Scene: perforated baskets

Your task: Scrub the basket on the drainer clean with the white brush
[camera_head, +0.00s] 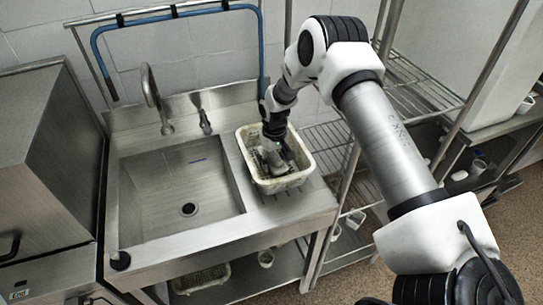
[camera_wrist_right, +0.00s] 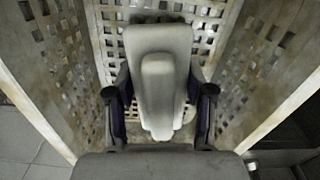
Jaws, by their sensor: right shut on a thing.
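A cream perforated basket (camera_head: 288,182) stands on the drainer (camera_head: 262,213) to the right of the sink, with dark grime on its inside. My right gripper (camera_head: 271,155) reaches down into the basket. In the right wrist view my right gripper (camera_wrist_right: 160,98) is shut on the white brush (camera_wrist_right: 160,50), with one finger on each side of it. The basket's walls (camera_wrist_right: 262,60) rise around the brush and show dark patches. The brush's underside is hidden, so I cannot tell whether it touches the basket floor. My left gripper is not in view.
The empty sink basin (camera_head: 175,185) lies left of the drainer, with a tap (camera_head: 152,95) behind it. Wire shelving (camera_head: 325,145) stands close on the right. A steel cabinet (camera_head: 45,160) is at the far left. Another basket (camera_head: 200,279) sits on the lower shelf.

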